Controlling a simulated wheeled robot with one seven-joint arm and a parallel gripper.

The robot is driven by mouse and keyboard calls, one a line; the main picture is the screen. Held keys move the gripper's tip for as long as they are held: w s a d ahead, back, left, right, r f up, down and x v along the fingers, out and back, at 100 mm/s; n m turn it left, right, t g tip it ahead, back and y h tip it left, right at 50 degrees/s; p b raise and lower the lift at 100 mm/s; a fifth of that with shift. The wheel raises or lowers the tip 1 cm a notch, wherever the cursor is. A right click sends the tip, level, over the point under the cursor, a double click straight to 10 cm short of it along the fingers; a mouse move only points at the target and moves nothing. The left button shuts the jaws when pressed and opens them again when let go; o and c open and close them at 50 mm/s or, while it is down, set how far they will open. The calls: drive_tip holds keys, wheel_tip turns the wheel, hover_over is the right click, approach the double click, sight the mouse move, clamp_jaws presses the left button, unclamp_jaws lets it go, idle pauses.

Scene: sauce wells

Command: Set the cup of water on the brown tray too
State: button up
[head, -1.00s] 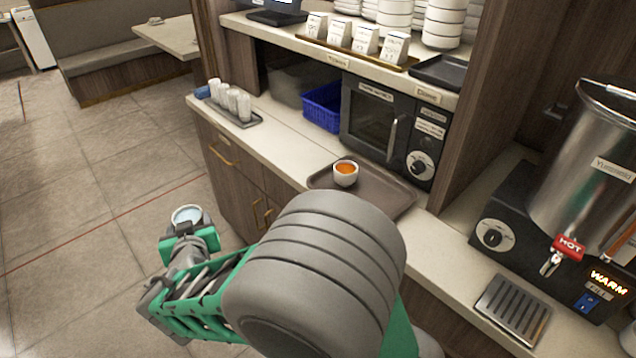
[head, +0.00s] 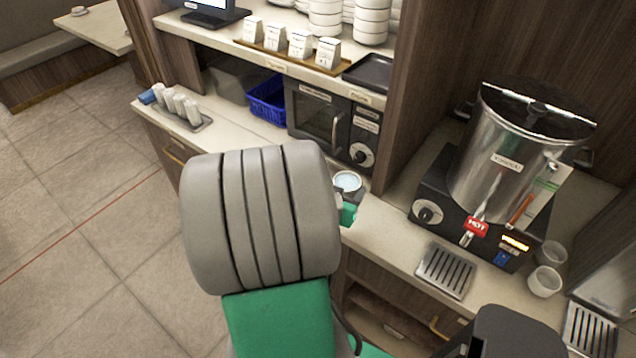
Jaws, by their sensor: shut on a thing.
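The cup of water (head: 347,181) shows its round rim and pale water just right of my arm, over the counter in front of the microwave. My gripper (head: 346,207) is shut on the cup, and mostly hidden behind my arm; only a green and grey part shows. The cup looks upright. The brown tray and the cup of orange tea on it are hidden behind my arm now; they stood on the counter before the microwave in the earlier view. I cannot tell whether the cup touches the tray.
A steel hot-water urn (head: 500,165) and a drip grate (head: 446,270) are at right. Bare counter (head: 385,232) lies between. White bottles (head: 180,104) stand on a small tray at left.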

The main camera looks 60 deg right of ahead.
drive_tip(key=w+d+f+b, duration=0.3)
drive_tip(key=w+d+f, duration=0.1)
drive_tip(key=w+d+f+b, duration=0.4)
drive_tip(key=f, duration=0.1)
drive_tip(key=shift+w+d+f, duration=0.1)
drive_tip(key=shift+w+d, duration=0.05)
drive_tip(key=shift+w, duration=0.25)
drive_tip(key=shift+w+d+f+b, duration=0.1)
drive_tip(key=shift+f+b, duration=0.55)
drive_tip(key=shift+f, duration=0.3)
drive_tip(key=shift+w+d+f+b, duration=0.1)
drive_tip(key=shift+f+b, duration=0.5)
drive_tip(key=shift+f, duration=0.3)
drive_tip(key=o, duration=1.6)
drive_tip(key=shift+r, duration=0.1)
drive_tip(key=shift+a, duration=0.1)
